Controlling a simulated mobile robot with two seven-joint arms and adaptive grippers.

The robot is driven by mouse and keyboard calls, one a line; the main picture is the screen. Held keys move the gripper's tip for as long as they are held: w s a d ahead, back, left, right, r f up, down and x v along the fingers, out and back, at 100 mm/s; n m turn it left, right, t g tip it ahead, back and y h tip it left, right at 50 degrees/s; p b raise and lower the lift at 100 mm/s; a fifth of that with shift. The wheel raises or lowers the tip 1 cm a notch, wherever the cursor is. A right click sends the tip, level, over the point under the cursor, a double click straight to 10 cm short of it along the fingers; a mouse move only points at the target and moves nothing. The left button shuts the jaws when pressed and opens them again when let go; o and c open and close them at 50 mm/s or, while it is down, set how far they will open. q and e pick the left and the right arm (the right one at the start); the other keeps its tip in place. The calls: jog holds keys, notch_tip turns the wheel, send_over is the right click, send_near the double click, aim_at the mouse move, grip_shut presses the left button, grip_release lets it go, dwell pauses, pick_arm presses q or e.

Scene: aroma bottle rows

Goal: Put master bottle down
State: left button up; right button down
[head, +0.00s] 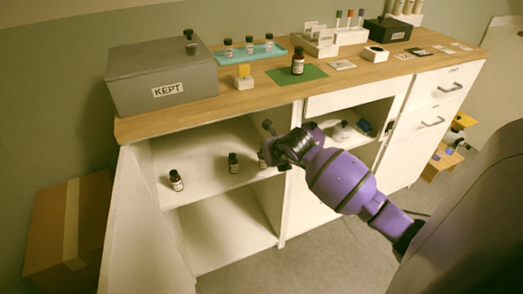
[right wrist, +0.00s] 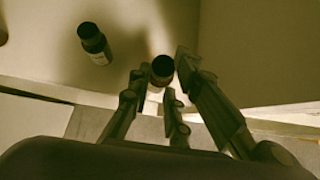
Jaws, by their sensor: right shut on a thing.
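My right gripper (head: 275,147) reaches into the open cabinet at the edge of its shelf (head: 205,188). In the right wrist view its fingers (right wrist: 162,70) are shut around a dark bottle with a black cap (right wrist: 162,66). In the head view this bottle (head: 262,160) is mostly hidden by the gripper; I cannot tell if its base touches the shelf. Two similar bottles stand upright on the shelf to its left, one near (head: 233,162) and one farther left (head: 176,180). Another dark bottle (head: 298,60) stands on a green mat (head: 313,74) on the countertop. My left gripper is out of view.
The grey KEPT box (head: 160,78), a blue tray with small bottles (head: 270,52) and a white holder with a yellow block (head: 244,82) stand on the countertop. The cabinet's divider (head: 284,215) and open door (head: 140,235) flank the shelf. The lower compartment looks empty.

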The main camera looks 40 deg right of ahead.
jog(key=w, duration=0.3)
jog(key=shift+d+r, duration=0.1)
jog(key=shift+d, duration=0.2)
jog(key=shift+w+f, duration=0.4)
jog(key=shift+f, duration=0.4)
jog(key=shift+s+d, duration=0.1)
jog(key=c, duration=2.1)
grip_release()
jog(key=shift+f, duration=0.2)
jog(key=o, duration=0.5)
jog(key=shift+r, duration=0.25)
jog(key=p+v, duration=0.1)
jog(key=v, duration=1.1)
